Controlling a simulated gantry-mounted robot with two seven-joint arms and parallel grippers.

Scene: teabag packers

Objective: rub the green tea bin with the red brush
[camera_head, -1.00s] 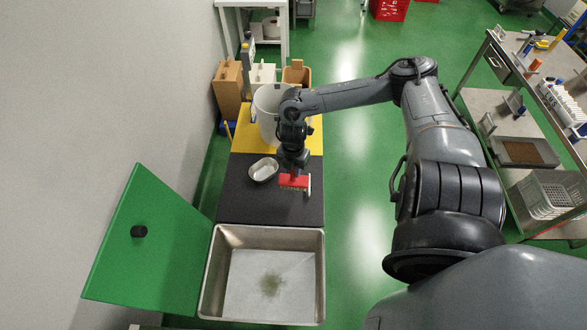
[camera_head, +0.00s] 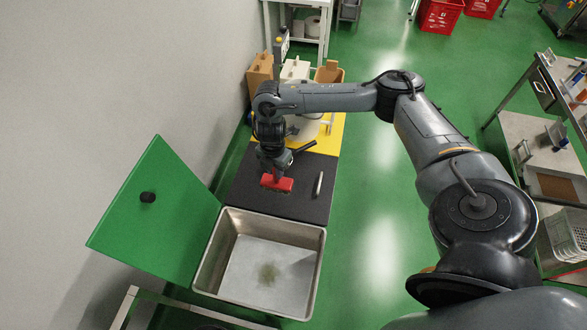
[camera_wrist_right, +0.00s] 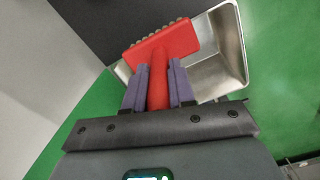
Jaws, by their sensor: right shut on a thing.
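My right gripper (camera_head: 276,166) is shut on the handle of the red brush (camera_head: 277,184). It holds the brush over the dark mat, just behind the far rim of the metal bin. In the right wrist view, the brush (camera_wrist_right: 165,42) points away from the fingers (camera_wrist_right: 157,68), with pale bristles along one long edge. The green lid (camera_head: 165,215) stands open on the left. My left gripper is out of view.
The dark mat (camera_head: 308,205) bears a silver bar (camera_head: 319,183). A white bucket (camera_head: 305,128) stands behind, partly hidden by my arm. A wall is on the left. Green floor (camera_head: 375,230) is free to the right.

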